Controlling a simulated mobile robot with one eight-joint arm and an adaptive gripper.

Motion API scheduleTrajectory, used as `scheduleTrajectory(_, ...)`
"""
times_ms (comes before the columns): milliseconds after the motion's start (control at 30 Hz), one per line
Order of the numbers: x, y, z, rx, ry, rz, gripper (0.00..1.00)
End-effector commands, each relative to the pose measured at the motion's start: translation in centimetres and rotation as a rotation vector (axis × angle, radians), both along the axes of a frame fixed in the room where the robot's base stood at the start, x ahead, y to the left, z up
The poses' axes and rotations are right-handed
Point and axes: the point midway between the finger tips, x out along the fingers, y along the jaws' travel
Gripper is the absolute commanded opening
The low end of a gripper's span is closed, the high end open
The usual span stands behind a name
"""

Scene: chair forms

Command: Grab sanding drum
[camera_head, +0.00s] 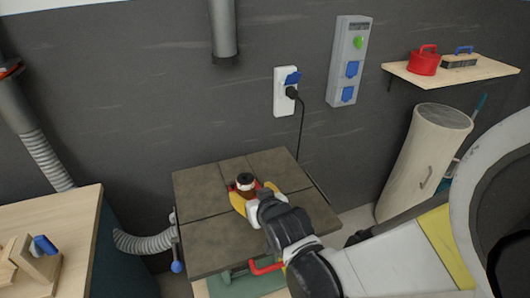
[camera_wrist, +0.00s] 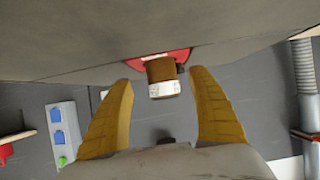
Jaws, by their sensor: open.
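The sanding drum (camera_head: 245,181) is a short brown cylinder with a pale band and a dark top, standing upright on the grey machine table (camera_head: 205,235). In the wrist view the drum (camera_wrist: 160,70) has a red part at its base and shows between the tips of my yellow fingers. My gripper (camera_head: 255,194) is open around the drum, with a visible gap on each side in the wrist view (camera_wrist: 160,84). The side of the drum facing my gripper is partly hidden in the head view.
A wooden bench (camera_head: 75,215) stands further left. The tabletop's back is clear.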

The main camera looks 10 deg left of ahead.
Motion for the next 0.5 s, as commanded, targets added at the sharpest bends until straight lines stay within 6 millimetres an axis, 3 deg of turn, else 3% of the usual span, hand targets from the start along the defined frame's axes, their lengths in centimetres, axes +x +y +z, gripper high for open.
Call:
scheduleTrajectory(300,3.4,2.4,-1.9,0.000,0.000,0.000,0.69)
scheduleTrajectory(500,3.5,2.5,-1.8,0.000,0.000,0.000,0.69)
